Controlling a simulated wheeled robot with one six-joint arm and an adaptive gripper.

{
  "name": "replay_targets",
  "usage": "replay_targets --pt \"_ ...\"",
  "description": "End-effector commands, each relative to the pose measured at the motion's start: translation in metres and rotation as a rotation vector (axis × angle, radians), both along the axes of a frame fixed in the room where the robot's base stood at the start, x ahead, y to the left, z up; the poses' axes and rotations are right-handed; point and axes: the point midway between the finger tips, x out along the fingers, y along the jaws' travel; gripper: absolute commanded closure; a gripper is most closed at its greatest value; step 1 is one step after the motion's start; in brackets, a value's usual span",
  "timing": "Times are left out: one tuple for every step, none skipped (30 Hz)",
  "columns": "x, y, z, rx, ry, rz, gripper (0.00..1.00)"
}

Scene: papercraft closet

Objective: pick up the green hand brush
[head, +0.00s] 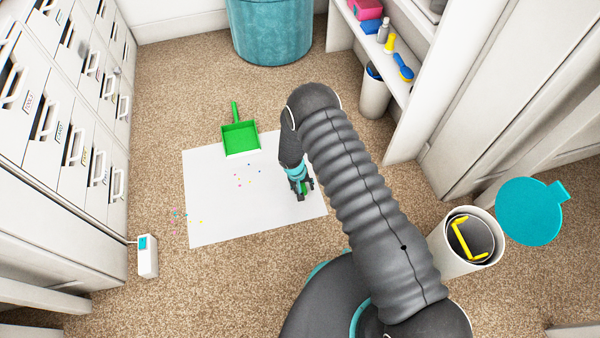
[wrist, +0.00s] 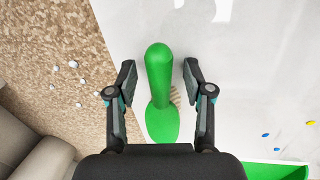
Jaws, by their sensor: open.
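The green hand brush (wrist: 160,90) lies in the middle of the wrist view, with its handle pointing up in the picture and tan bristles showing at one side. My gripper (wrist: 159,75) is open, with one finger on each side of the brush handle and a gap on both sides. In the head view my gripper (head: 302,188) is low over the right part of the white sheet (head: 215,210). Only a small bit of green shows between its fingers there; the arm and gripper hide the rest of the brush.
A green dustpan (head: 241,139) lies at the sheet's back edge. Colored paper bits (head: 240,180) are scattered on the sheet and carpet. Drawers (head: 75,110) line the left; a shelf (head: 395,65) and a white bin (head: 462,245) with a teal lid (head: 530,212) stand right.

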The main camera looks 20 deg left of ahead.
Motion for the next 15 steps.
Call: replay_targets --pt "0.0004 0.0 -0.0005 0.0 -0.001 0.0 0.48" --pt "0.0004 0.0001 -0.0006 0.0 -0.001 0.0 0.48" --pt "0.0004 0.0001 -0.0005 0.0 -0.001 0.0 0.48" --pt "0.0004 0.0 -0.0004 0.0 -0.001 0.0 0.48" --pt "0.0003 0.0 -0.0004 0.0 -0.001 0.0 0.48" --pt "0.0003 0.0 -0.0004 0.0 -0.001 0.0 0.48" --pt "0.0003 0.0 -0.0004 0.0 -0.001 0.0 0.56" --pt "0.0003 0.0 -0.0004 0.0 -0.001 0.0 0.63" --pt "0.0003 0.0 -0.0004 0.0 0.0 0.0 0.73" --pt "0.0003 0.0 -0.0004 0.0 0.0 0.0 0.81" --pt "0.0003 -0.0001 -0.0004 0.0 0.0 0.0 0.88" --pt "0.0002 -0.0001 -0.0003 0.0 0.0 0.0 0.98" --pt "0.0003 -0.0002 -0.0004 0.0 0.0 0.0 1.0" --pt "0.0003 -0.0002 -0.0004 0.0 0.0 0.0 1.0" --pt "0.0003 -0.0002 -0.0004 0.0 0.0 0.0 1.0"
